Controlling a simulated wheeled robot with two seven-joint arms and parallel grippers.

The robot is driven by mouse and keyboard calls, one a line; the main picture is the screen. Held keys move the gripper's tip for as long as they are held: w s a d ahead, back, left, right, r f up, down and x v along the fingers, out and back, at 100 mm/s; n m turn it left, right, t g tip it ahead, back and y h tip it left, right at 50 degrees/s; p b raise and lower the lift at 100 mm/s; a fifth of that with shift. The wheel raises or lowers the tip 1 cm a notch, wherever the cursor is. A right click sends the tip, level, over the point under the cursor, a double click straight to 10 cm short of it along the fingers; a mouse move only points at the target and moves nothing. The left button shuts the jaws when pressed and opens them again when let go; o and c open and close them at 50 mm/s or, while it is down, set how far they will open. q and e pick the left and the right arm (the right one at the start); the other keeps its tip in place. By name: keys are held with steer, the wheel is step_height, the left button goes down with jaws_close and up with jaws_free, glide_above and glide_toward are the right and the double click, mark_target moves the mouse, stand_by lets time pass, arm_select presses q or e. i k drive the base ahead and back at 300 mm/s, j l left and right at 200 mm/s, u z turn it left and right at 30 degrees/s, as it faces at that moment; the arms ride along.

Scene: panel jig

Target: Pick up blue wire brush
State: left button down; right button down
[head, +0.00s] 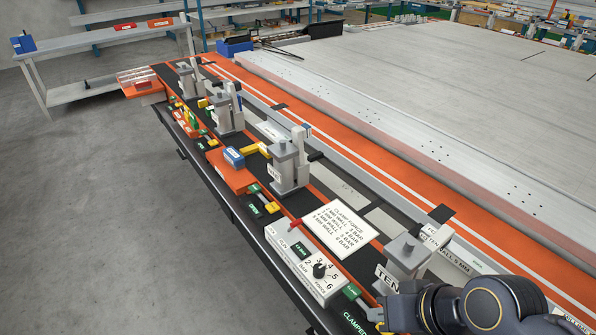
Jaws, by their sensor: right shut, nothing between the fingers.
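A small blue item (234,157), which appears to be the blue wire brush, lies on an orange block or tray (232,176) beside the dark rail of the jig. A yellow part shows at its right end; its bristles are too small to make out. My right gripper (378,315) is at the bottom of the head view, by the near clamp, shut and empty. It is well apart from the blue item, which lies farther up and to the left. My left gripper is not in view.
Several grey clamps (289,165) stand along the jig edge. A control box with a knob (306,262) and a clamp force card (340,228) lie between the blue item and my right gripper. The grey floor at left is clear.

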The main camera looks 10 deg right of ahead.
mark_target(233, 158)
steer(key=i+j+z, duration=0.1)
steer(key=z, duration=0.4)
steer(key=i+j+z, duration=0.15)
steer(key=z, duration=0.35)
steer(key=j+z, duration=0.2)
steer(key=z, duration=0.3)
steer(key=i+j+z, duration=0.15)
steer(key=j+z, duration=0.15)
steer(key=j, duration=0.65)
steer(key=j+z, duration=0.3)
steer(key=j, duration=0.7)
steer(key=i+j, duration=0.1)
steer(key=j, duration=0.55)
